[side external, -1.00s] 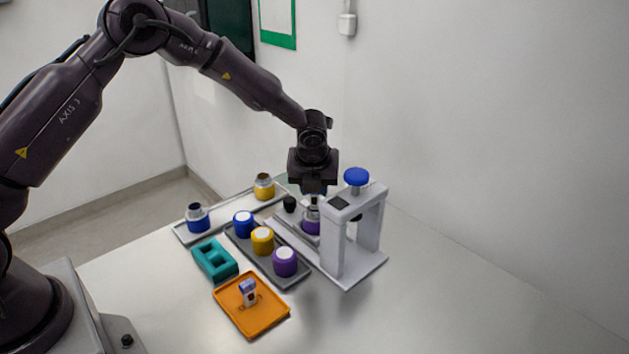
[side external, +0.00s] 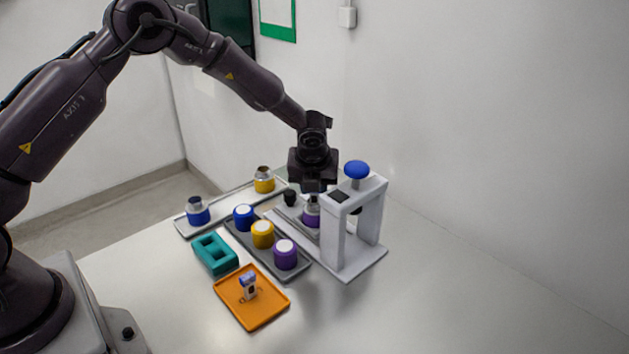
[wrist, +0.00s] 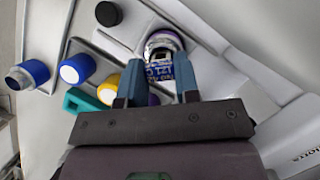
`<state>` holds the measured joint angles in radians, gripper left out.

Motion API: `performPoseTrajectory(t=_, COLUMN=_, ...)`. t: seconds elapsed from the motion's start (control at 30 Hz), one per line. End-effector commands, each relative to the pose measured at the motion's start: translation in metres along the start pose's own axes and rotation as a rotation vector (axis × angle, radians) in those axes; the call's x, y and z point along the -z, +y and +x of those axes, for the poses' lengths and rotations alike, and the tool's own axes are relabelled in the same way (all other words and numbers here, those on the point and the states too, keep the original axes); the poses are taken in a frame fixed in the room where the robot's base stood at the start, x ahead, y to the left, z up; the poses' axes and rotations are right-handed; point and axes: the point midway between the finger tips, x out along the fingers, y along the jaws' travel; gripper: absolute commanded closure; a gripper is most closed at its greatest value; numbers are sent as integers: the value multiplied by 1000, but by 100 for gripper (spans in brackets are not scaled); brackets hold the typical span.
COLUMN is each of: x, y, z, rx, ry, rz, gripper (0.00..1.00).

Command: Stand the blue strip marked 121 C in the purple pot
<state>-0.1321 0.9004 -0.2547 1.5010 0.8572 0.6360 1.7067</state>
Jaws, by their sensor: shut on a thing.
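My gripper (wrist: 158,82) is shut on the blue strip (wrist: 160,74), whose white lettering, including 121 C, shows between the fingertips in the wrist view. The purple pot (wrist: 167,36) stands just past the strip, with its metal neck open. In the side view the purple pot (side external: 312,217) stands beside the grey press frame, with my gripper (side external: 313,195) directly above it. The strip overlaps the near edge of the pot's mouth in the wrist view. I cannot tell whether its end is inside. The strip cannot be made out in the side view.
The grey press (side external: 335,235) with a blue knob (side external: 357,170) stands close on the right. Blue, yellow and purple (side external: 285,255) lids sit on a dark tray to the left. A teal block (side external: 215,254) and orange tray (side external: 252,311) lie nearer. The front right table is clear.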

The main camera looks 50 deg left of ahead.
Motion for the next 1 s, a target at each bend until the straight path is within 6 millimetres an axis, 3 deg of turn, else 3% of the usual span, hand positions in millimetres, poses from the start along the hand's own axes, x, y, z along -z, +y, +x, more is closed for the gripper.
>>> performPoseTrajectory(t=1.0, x=6, y=0, z=13, rx=1, ry=0, rz=-1, gripper=92)
